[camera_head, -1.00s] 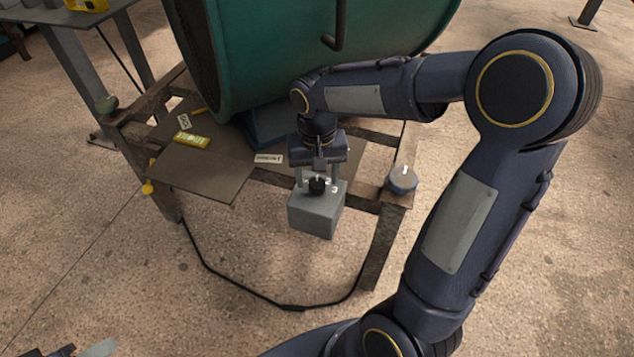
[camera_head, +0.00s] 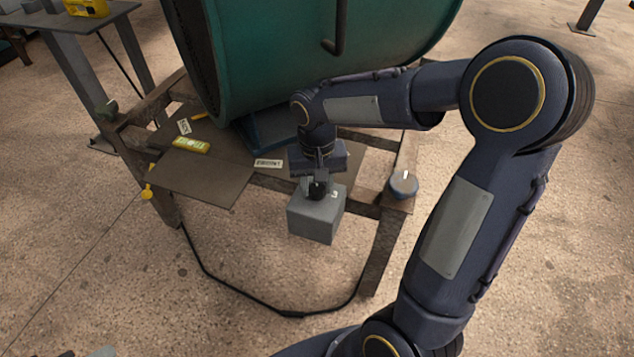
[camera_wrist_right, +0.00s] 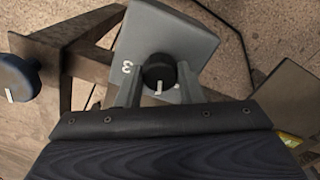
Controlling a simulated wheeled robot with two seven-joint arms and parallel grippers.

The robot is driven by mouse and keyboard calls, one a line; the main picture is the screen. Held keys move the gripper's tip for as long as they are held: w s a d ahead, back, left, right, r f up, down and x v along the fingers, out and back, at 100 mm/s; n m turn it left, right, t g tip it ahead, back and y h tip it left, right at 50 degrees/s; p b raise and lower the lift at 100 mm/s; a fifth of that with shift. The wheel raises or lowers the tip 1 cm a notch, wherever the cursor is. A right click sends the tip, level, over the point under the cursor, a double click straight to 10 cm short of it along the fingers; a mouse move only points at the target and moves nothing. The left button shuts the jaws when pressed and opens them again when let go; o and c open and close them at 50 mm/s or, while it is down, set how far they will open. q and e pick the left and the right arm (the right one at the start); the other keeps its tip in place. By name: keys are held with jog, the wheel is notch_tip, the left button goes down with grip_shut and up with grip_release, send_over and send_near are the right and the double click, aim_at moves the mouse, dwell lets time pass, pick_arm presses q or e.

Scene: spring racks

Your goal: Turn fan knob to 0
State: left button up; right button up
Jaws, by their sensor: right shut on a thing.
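The black fan knob (camera_head: 317,190) sits on the top face of a grey box (camera_head: 314,219) fixed at the front of the wooden stand. My right gripper (camera_head: 318,185) comes from above and is shut on the knob. In the right wrist view the knob (camera_wrist_right: 159,72) is between the two fingers (camera_wrist_right: 160,80), with its white pointer mark toward the gripper's palm. A white "3" shows on the grey box (camera_wrist_right: 152,30) left of the knob; other numerals are hidden or unreadable. My left gripper is not clearly in view.
A large green fan drum (camera_head: 300,60) stands behind the knob box. A blue-sided knob (camera_head: 403,185) sits on the stand's right corner, close to my right arm. A yellow label block (camera_head: 191,145) lies on the brown shelf (camera_head: 200,178). A black cable (camera_head: 290,312) hangs below.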

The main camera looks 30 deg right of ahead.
aim_at(317, 187)
jog(key=n+p, duration=0.2)
jog(key=n, duration=0.1)
jog(key=shift+r+n, duration=0.1)
jog(key=shift+n, duration=0.2)
jog(key=shift+n+p, duration=1.15)
jog(key=shift+n, duration=0.95)
jog(key=o, duration=1)
notch_tip(317, 187, up, 8)
jog(key=shift+f+p, duration=0.2)
jog(key=shift+p, duration=0.85)
